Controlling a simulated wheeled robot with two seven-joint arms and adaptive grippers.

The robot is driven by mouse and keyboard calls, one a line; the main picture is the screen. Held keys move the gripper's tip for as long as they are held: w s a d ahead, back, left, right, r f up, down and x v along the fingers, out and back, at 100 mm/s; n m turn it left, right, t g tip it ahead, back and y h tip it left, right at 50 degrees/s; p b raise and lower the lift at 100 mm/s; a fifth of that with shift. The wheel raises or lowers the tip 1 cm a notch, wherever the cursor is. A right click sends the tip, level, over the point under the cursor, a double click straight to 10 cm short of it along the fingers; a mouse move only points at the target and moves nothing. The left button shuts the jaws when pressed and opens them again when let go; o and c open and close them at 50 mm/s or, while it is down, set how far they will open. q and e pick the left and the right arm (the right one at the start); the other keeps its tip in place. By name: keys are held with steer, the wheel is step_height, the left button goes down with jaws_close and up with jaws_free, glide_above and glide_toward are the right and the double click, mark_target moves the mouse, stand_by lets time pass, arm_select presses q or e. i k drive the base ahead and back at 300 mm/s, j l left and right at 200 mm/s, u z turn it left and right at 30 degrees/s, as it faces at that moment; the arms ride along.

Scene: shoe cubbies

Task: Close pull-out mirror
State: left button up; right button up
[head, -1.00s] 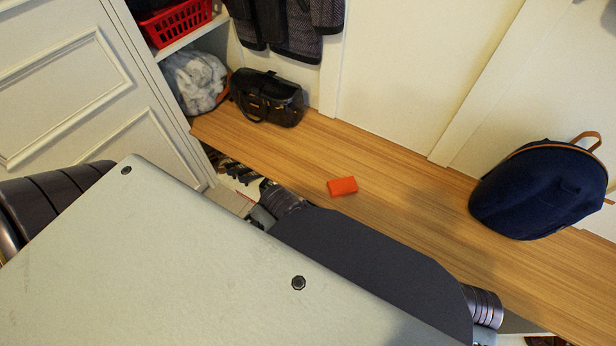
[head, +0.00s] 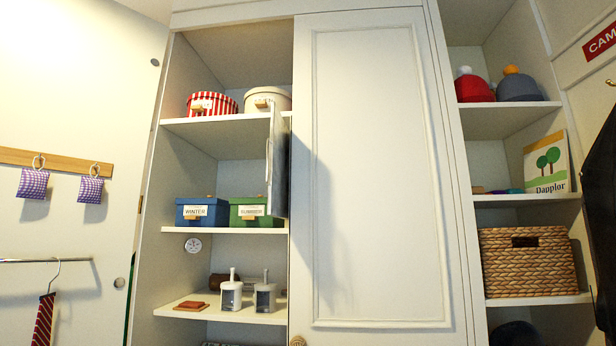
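The pull-out mirror (head: 280,165) appears to be the narrow upright panel in the middle of the head view. It stands out edge-on from the cabinet, beside the left edge of the closed white door (head: 380,180). It partly covers a cream round box and a green box on the shelves behind it. Its reflecting face shows only as a thin grey strip. Neither of my grippers is in view.
The open cabinet shelves (head: 225,122) hold striped, blue and green boxes. A wicker basket (head: 528,262) and hats stand on shelves at right. A wall rail with hooks (head: 60,160) and a hanging tie (head: 43,325) are at left.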

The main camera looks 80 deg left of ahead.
mark_target(278, 148)
steer(key=u, duration=3.05)
